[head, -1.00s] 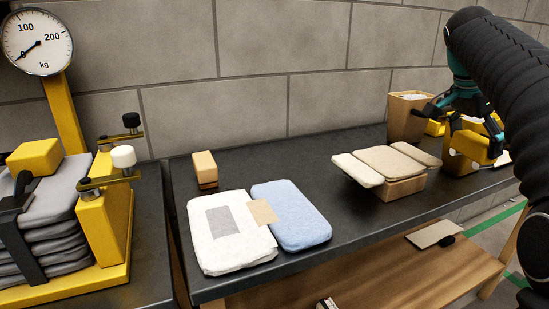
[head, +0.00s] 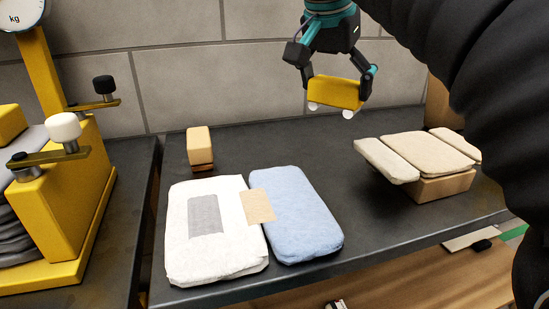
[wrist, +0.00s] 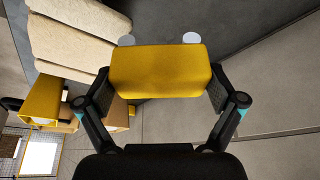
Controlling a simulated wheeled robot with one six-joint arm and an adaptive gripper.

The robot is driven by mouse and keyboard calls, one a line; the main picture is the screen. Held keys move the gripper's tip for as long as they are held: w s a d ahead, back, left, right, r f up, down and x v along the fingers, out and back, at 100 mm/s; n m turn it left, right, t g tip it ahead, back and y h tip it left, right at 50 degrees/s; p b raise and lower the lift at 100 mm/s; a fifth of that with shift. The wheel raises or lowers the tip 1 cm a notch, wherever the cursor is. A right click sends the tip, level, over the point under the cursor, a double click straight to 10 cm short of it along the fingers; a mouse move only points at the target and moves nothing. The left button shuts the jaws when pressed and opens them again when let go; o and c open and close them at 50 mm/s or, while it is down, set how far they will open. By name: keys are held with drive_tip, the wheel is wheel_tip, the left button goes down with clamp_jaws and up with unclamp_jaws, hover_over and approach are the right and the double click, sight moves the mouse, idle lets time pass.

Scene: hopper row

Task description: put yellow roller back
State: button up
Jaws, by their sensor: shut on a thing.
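The yellow roller (head: 337,92) is a rounded yellow block with two small white wheels under it. My gripper (head: 338,88) is shut on it by its two ends and holds it in the air above the back of the dark bench, in front of the wall. In the wrist view the roller (wrist: 160,72) sits between the two fingers of my gripper (wrist: 160,90), with its pale wheels at the far side. The roller hangs clear of the bench top.
A white packet (head: 180,235) and a blue packet (head: 295,215) lie on the bench (head: 330,150), bridged by a tan patch. A small tan block (head: 199,140) stands behind them. Beige pads (head: 425,153) rest on a box at right. A yellow press (head: 70,190) stands left.

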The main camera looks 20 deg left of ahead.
sight(325, 109)
drive_tip(key=s+a, duration=0.1)
drive_tip(key=s+n, duration=0.1)
drive_tip(key=s, duration=0.1)
drive_tip(key=shift+a, duration=0.35)
drive_tip(key=w+a+f, duration=0.2)
drive_tip(key=a, duration=0.1)
drive_tip(key=w+a+f, duration=0.2)
drive_tip(key=a, duration=0.1)
drive_tip(key=w+a+f, duration=0.2)
drive_tip(key=a, duration=0.1)
drive_tip(key=shift+a+f+b, duration=0.3)
drive_tip(key=shift+a, duration=0.05)
drive_tip(key=shift+a+f, duration=0.15)
drive_tip(key=shift+f+b, duration=0.7)
drive_tip(key=shift+f, duration=1.2)
drive_tip(key=shift+f, duration=0.2)
drive_tip(key=o, duration=1)
drive_tip(key=shift+c, duration=0.2)
